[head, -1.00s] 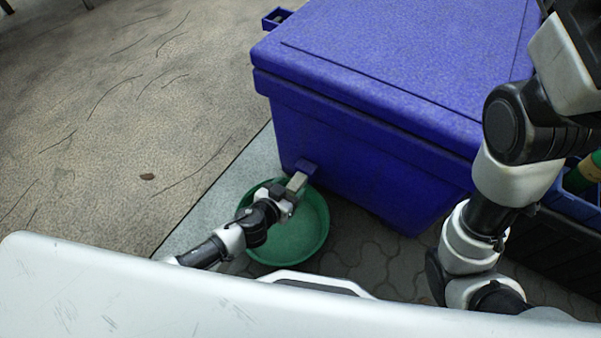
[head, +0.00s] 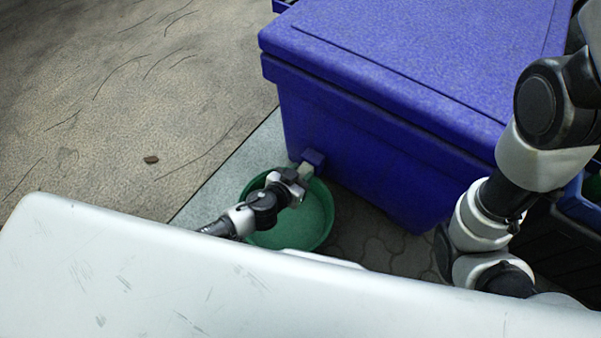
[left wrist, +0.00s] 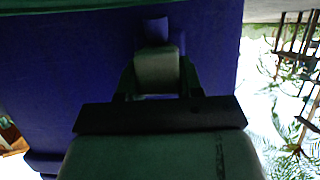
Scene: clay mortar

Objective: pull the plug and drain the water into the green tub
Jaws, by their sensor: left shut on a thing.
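A large blue lidded cooler (head: 400,80) stands on the ground with a small blue outlet (head: 314,157) low on its near side. The outlet also shows in the left wrist view (left wrist: 156,30). My left gripper (head: 299,178) is shut on a pale grey plug (left wrist: 158,68) at the outlet's mouth. I cannot tell how deep the plug sits in it. The round green tub (head: 312,222) lies below the outlet and my left gripper, partly hidden by the left arm. No water shows in the tub. My right gripper is out of view; only its arm shows at right.
Dark crates (head: 560,240) stand right of the cooler, behind my right arm. A pale slab (head: 225,175) and brown open ground (head: 130,100) lie to the left. My own white body covers the lower part of the head view.

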